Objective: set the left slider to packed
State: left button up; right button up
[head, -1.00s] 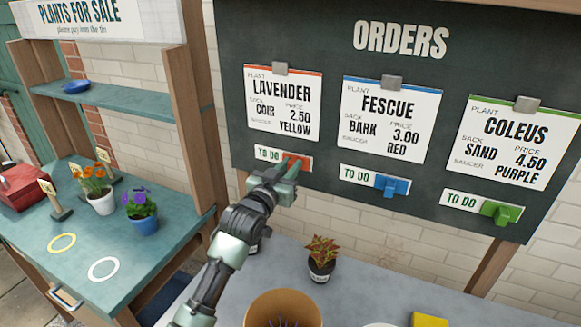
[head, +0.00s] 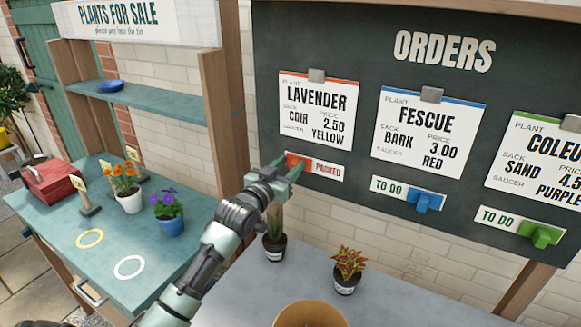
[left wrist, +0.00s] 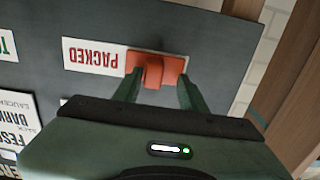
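The left slider (head: 293,160) is an orange-red block with a raised knob, on the strip under the LAVENDER card (head: 317,110). It sits at the left end of its strip, and the word PACKED (head: 328,170) shows to its right. My left gripper (head: 287,170) is at the slider in the head view. In the left wrist view the knob (left wrist: 153,72) stands between the two fingers (left wrist: 158,88), with a gap on each side. The fingers are apart. My right gripper is in neither view.
The blue slider (head: 425,200) and green slider (head: 540,235) sit right of TO DO labels on the same dark board (head: 360,40). Below, potted plants (head: 347,268) stand on a grey bench (head: 250,300). A teal stall table (head: 60,225) is at left.

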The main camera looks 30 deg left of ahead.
pick_arm(q)
jog(key=shift+d, duration=0.15)
jog(key=shift+s+d, duration=0.1)
jog(key=shift+s, duration=0.4)
jog(key=s+b, duration=0.2)
jog(key=s, duration=0.4)
jog(key=shift+s, duration=0.4)
